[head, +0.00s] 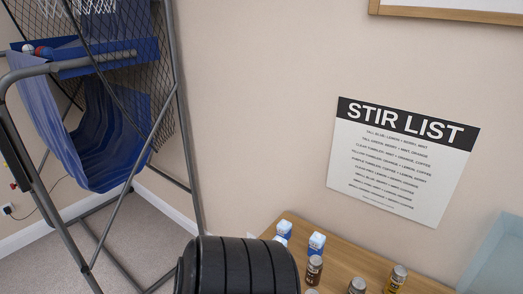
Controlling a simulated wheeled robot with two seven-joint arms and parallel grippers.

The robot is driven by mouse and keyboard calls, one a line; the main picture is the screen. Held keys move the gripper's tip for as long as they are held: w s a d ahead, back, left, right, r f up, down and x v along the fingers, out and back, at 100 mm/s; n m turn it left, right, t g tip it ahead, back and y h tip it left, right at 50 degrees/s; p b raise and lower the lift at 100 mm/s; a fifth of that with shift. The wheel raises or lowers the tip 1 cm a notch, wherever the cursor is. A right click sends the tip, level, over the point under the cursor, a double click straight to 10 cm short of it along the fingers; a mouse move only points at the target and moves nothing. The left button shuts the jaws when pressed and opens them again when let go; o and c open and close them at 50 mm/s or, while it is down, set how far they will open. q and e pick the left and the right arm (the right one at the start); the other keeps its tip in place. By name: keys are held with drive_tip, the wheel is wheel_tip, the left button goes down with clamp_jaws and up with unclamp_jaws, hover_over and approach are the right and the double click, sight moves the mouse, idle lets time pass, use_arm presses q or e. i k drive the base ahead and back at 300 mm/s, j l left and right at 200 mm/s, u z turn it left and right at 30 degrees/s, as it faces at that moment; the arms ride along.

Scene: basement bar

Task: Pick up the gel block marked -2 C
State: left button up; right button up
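One block (283,230) is near the table's back left corner. The other block (316,243) is a little to its right and nearer. They may be gel blocks, but any marking on them is too small to read, so I cannot tell which is -2 C. Neither of my grippers is in view. A black ribbed part, probably of my own arm, hides the table's near left side.
Several small brown bottles, one (314,268) just in front of the right block, stand on the table. A pale blue translucent bin (498,262) is at the right edge. A STIR LIST poster (402,160) hangs behind. A basketball arcade frame (180,110) stands left.

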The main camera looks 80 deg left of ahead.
sight(283, 228)
drive_tip(key=u, duration=2.3)
